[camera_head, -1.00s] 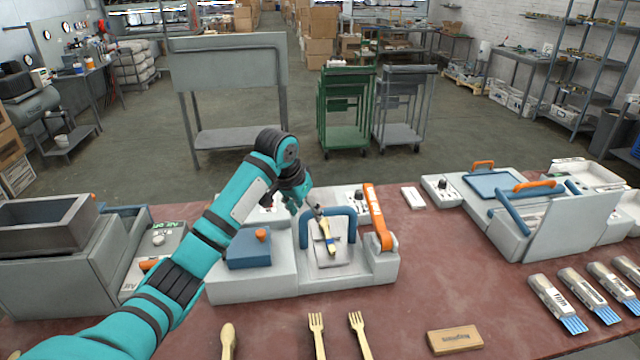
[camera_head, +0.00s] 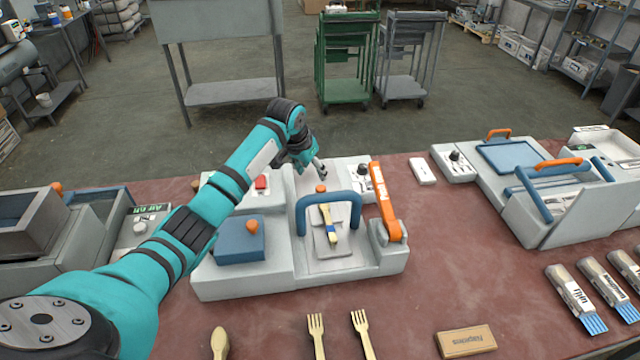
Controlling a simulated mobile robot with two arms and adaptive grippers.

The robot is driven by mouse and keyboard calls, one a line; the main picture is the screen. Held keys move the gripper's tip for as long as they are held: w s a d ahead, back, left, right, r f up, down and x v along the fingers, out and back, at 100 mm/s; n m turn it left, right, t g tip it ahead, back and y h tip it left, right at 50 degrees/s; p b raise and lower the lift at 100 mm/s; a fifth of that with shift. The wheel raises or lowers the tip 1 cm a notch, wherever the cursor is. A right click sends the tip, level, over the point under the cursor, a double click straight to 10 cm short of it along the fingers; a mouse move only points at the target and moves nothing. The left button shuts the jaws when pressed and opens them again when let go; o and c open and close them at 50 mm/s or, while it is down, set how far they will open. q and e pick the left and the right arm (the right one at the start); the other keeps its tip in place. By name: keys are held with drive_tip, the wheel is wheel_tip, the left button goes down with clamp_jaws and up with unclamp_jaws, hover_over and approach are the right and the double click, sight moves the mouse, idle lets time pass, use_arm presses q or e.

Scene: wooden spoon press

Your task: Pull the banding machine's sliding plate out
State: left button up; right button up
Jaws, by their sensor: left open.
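The banding machine (camera_head: 245,282) is a white-grey block in the middle of the table, with a blue arch (camera_head: 302,215) and an orange lever (camera_head: 387,200). Under the arch lies a flat grey plate (camera_head: 322,262), which looks like the sliding plate. A light wooden piece with a blue band (camera_head: 331,236) lies on it. My left gripper (camera_head: 322,172) is open and empty, above the back of the machine behind the arch. A small orange knob (camera_head: 320,188) shows just below its fingertips. I cannot tell whether they touch. My right gripper is out of view.
A blue block with an orange knob (camera_head: 240,240) sits on the machine's left part. Wooden forks (camera_head: 316,335), a spoon (camera_head: 219,343) and a napkins box (camera_head: 466,341) lie in front. Another machine (camera_head: 560,210) stands right. Clear red tabletop (camera_head: 450,265) lies between.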

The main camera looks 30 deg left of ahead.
sight(321, 188)
use_arm(q)
drive_tip(key=x, duration=1)
drive_tip(key=shift+w+a+f, duration=0.1)
clamp_jaws()
